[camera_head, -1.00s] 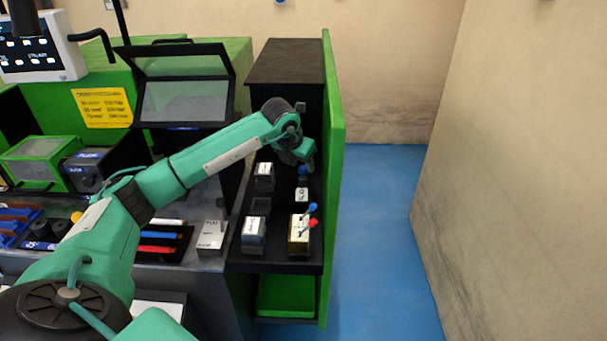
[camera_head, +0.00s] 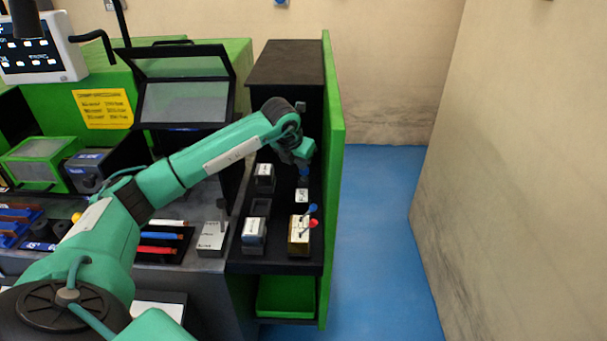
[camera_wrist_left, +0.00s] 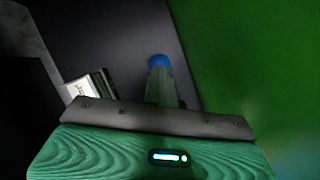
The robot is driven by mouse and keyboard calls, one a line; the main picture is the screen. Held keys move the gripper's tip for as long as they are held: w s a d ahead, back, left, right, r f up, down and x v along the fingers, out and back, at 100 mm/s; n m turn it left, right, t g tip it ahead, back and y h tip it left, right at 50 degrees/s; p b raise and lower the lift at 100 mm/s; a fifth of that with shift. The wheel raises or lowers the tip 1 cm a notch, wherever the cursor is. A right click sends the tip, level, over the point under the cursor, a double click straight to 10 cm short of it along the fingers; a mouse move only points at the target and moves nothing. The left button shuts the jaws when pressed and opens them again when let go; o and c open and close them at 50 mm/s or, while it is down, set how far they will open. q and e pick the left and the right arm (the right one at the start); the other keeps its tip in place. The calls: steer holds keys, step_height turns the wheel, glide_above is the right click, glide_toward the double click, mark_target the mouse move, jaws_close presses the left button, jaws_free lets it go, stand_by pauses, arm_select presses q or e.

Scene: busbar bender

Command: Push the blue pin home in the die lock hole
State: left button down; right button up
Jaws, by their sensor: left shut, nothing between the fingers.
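The blue pin (camera_head: 304,174) shows as a small blue knob at the far right of the black shelf, just behind a small white label. The hole under it is hidden, so I cannot tell how deep the pin sits. My left gripper (camera_head: 303,166) is shut and empty, pointing down right above the blue knob. In the left wrist view the blue pin's round top (camera_wrist_left: 158,61) shows at the tip of the shut fingers (camera_wrist_left: 161,72). They look in contact or very close. My right gripper is not in view.
A tall green panel (camera_head: 333,180) stands close to the right of the gripper. A yellowish block (camera_head: 299,246) with blue and red knobbed pins and a grey labelled block (camera_head: 253,237) stand nearer. A black cabinet (camera_head: 285,62) is behind.

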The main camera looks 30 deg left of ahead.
arm_select(q)
steer(key=shift+r, duration=0.1)
steer(key=shift+w+r+p, duration=0.1)
steer(key=shift+r+p, duration=0.75)
steer(key=shift+r, duration=0.6)
steer(key=c, duration=2.2)
jaws_free()
steer(key=c, duration=1.7)
jaws_free()
